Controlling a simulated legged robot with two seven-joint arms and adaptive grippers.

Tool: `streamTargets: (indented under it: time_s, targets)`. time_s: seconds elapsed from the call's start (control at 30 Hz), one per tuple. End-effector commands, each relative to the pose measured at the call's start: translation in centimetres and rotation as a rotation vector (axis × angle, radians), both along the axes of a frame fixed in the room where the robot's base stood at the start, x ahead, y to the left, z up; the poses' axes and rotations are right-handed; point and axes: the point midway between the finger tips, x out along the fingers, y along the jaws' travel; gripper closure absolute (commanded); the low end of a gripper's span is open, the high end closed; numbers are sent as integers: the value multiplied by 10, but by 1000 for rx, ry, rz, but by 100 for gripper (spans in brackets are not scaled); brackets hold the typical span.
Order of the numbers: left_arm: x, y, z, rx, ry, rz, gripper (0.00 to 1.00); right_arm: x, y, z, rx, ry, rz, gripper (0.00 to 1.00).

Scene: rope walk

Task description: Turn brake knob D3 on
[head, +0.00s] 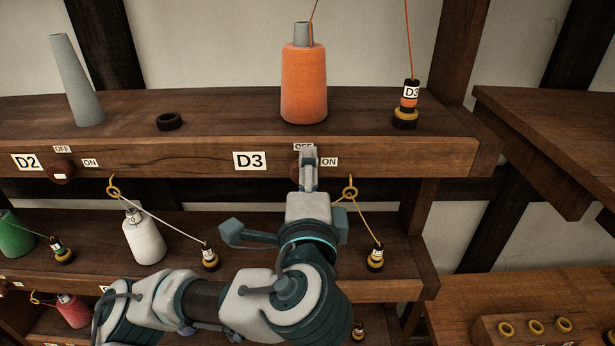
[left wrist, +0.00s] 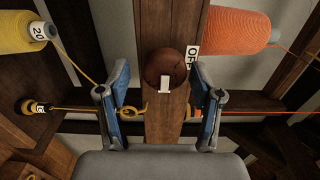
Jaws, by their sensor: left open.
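The D3 brake knob is a round reddish-brown knob (left wrist: 165,68) on the front edge of the upper shelf. A white mark shows on its lower side in the left wrist view. An OFF label (left wrist: 191,58) is beside it there. In the head view my left gripper (head: 307,160) is in front of the knob and hides most of it. The D3 label (head: 250,161) is to its left and the ON label (head: 329,161) to its right. In the left wrist view my left gripper (left wrist: 162,82) is open, its fingers on either side of the knob, apart from it. My right gripper is not in view.
An orange thread cone (head: 303,85) and a D3-tagged weight (head: 409,98) stand on the shelf above. A gold hook (head: 350,188) with a yellow thread is close by the gripper. Knob D2 (head: 60,172) is far left. A white cone (head: 143,238) stands on the lower shelf.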

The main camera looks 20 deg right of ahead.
Motion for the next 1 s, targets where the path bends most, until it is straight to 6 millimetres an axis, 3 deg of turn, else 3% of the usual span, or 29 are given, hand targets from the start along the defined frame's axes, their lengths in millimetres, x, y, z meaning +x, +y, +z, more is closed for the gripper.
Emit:
streamTargets:
  time_s: [0.17, 0.73, 1.0]
  targets:
    - [-8, 2, 2, -3, -3, -2, 34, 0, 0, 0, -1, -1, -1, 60]
    - [-95, 27, 1, 2, -7, 0, 34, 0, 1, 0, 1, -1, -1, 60]
    - [-111, 31, -1, 3, 2, 1, 34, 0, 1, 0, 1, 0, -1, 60]
